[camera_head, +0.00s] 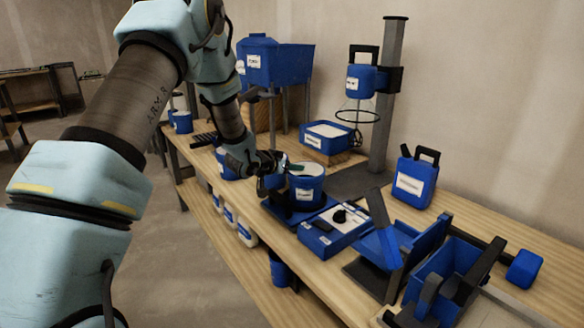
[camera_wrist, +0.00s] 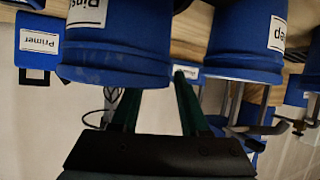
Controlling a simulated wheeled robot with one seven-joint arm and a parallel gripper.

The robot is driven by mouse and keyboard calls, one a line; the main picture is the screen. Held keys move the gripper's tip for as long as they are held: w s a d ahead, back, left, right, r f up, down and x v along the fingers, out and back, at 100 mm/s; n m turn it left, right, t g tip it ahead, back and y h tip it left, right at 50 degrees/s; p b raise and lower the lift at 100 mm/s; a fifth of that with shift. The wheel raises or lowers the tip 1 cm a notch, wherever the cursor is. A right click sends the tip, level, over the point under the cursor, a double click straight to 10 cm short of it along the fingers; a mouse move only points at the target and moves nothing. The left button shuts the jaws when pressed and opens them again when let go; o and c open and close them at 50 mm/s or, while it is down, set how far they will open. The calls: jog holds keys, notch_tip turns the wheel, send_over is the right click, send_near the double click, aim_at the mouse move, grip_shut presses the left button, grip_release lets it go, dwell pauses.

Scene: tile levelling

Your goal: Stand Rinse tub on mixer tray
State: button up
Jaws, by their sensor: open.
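The Rinse tub (camera_head: 306,190) is a blue, upright tub with a white label, on a dark blue stand (camera_head: 278,212) at the table's front. It fills the upper left of the wrist view (camera_wrist: 115,60), upside down. My gripper (camera_head: 284,166) is open at its rim. In the wrist view, one finger's tip is hidden behind the rim and the other finger is in the gap beside the tub's outer wall. The dark plate (camera_head: 352,182) at the foot of the mixer column seems to be the mixer tray; nothing is visible on its shown part.
Another blue tub, its label ending in "ep" (camera_wrist: 245,45), is beside the gripper. A control box (camera_head: 337,232) is right of the Rinse tub. The mixer head (camera_head: 366,82) and its ring overhang the plate. The Primer jug (camera_head: 414,182) and a blue tray (camera_head: 326,138) are farther back.

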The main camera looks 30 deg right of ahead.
jog(key=v, duration=1.2)
jog(key=a+n+t+y, duration=0.1)
jog(key=a+n+y, duration=0.55)
jog(key=a, duration=1.35)
jog(key=s+a+n+g+y, duration=0.4)
jog(key=s+a+g, duration=0.1)
jog(key=s+a, duration=0.9)
jog(key=shift+s+r+g+y+b, duration=0.2)
jog(key=shift+s+g+y+b, duration=0.15)
jog(key=shift+s, duration=0.75)
notch_tip(320, 180, up, 13)
jog(key=p, duration=1.3)
